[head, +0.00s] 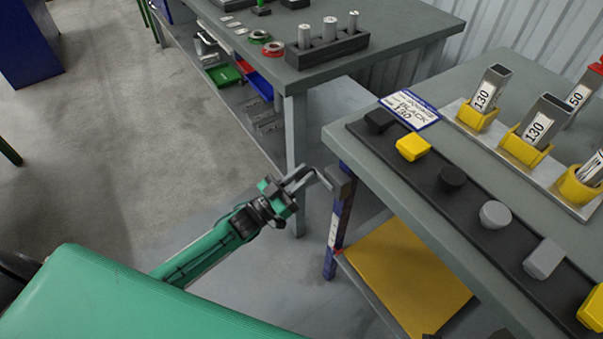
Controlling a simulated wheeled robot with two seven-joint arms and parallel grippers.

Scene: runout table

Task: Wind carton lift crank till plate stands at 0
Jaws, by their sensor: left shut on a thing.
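My left gripper (300,181) reaches in from the lower left, beside the near corner of the right-hand table. It is shut on the crank (322,178), a thin dark bent rod coming from a dark block (341,182) at that corner. The grip itself is small and partly hidden by the fingers. The yellow lift plate (412,272) lies level below the tabletop. A coloured strip with white and blue parts (336,222) runs down the table leg, with a red mark (338,251) near plate height. Its figures are too small to read. My right gripper is not in view.
The right-hand table (470,160) carries a black strip of caps and plugs, a "BLACK 130" card (409,108) and yellow holders with metal tubes. Another grey table (385,45) stands behind, with a loaded lower shelf. Open floor (150,150) lies left.

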